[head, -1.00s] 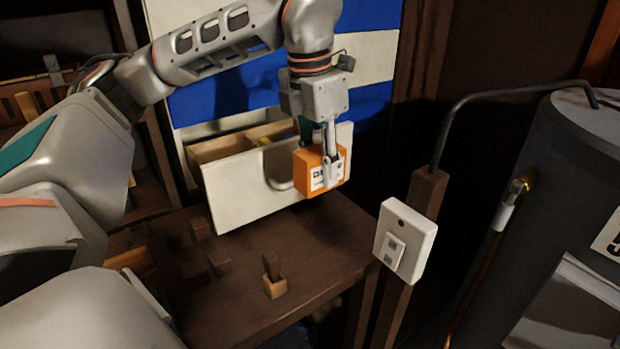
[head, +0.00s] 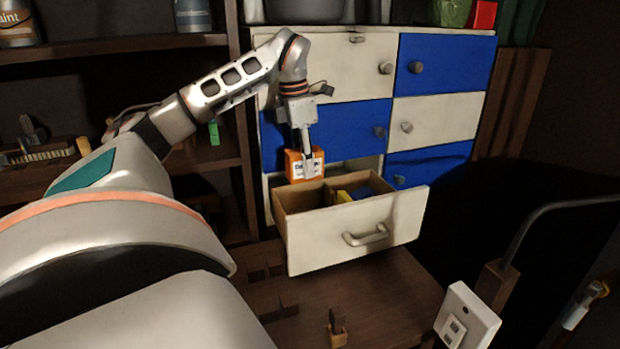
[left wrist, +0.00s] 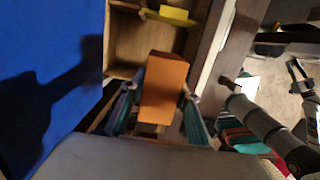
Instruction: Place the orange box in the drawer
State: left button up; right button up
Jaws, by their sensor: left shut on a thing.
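The orange box (head: 292,163) with a white label is held in my left gripper (head: 307,165). In the head view it is at the left rear of the open drawer (head: 360,224), at about rim height; I cannot tell whether it touches the drawer. In the left wrist view the orange box (left wrist: 164,88) sits between the two fingers of my left gripper (left wrist: 160,100), with the open drawer's wooden interior (left wrist: 125,45) beyond it. The drawer has a white front with a metal handle and is pulled out. My right gripper does not show.
A yellow thing (head: 343,196) and a blue thing lie inside the drawer. The cabinet (head: 435,118) has blue and white drawer fronts. A brown wooden bench (head: 385,290) is below the drawer. A white switch box (head: 467,316) stands at the lower right.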

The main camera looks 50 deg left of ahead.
pick_arm(q)
notch_tip(320, 180, down, 20)
jog(key=shift+r, duration=0.1)
dwell(0.5)
jog(key=o, duration=1.3)
notch_tip(320, 180, up, 12)
jog(key=s, duration=0.1)
jog(key=shift+s+a, duration=0.2)
jog(key=shift+s, duration=0.05)
